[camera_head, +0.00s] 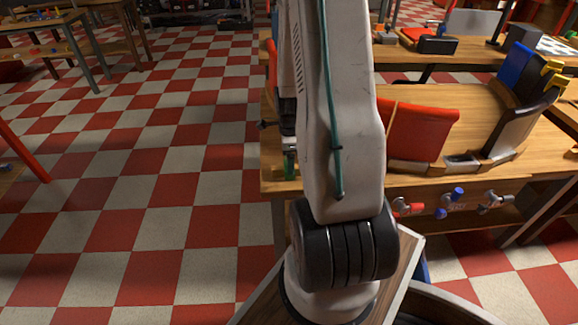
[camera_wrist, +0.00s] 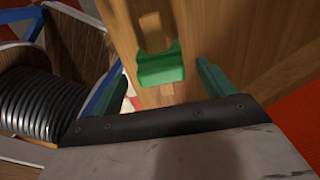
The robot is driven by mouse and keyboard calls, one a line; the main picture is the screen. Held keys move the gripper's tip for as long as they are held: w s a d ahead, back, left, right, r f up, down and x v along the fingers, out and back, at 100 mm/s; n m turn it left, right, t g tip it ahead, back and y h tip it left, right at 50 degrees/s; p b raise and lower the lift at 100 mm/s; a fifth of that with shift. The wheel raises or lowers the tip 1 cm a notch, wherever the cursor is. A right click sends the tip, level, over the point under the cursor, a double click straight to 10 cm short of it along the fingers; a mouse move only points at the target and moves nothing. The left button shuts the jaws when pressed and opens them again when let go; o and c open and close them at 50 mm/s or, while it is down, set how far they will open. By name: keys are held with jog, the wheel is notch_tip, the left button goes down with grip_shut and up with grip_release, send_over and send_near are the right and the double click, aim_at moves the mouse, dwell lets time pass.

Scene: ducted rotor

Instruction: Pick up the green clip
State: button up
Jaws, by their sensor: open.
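The green clip (camera_wrist: 160,66) shows in the wrist view, at the end of a light wooden strip against a wooden surface. My gripper (camera_wrist: 163,70) is open, with one teal finger on each side of the clip in the picture. Gaps show between the clip and both fingers. I cannot tell how far the clip lies beyond the fingertips. In the head view my arm hides most of this area. A small green part shows at the workbench's left end, but I cannot tell whether it is clip or finger.
The wooden workbench (camera_head: 430,182) bears a red panel (camera_head: 418,130) and a dark curved part (camera_head: 520,120). Several clamps, one with a red handle (camera_head: 403,207), hang on its front. A ribbed grey coil (camera_wrist: 40,100) shows left in the wrist view. The checkered floor (camera_head: 150,190) at left is clear.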

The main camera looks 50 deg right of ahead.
jog(key=shift+f, duration=1.4)
jog(key=c, duration=1.1)
jog(key=shift+o, duration=0.2)
jog(key=shift+r, duration=0.1)
jog(key=shift+r, duration=0.5)
notch_tip(320, 180, up, 2)
jog(key=shift+d+r, duration=0.1)
jog(key=shift+r, duration=0.15)
jog(key=s+d+r, duration=0.1)
jog(key=s+d, duration=0.3)
jog(key=s, duration=1.1)
jog(key=shift+s+r, duration=0.15)
jog(key=shift+r, duration=1.2)
jog(key=shift+s+r, duration=0.1)
jog(key=shift+r, duration=1.2)
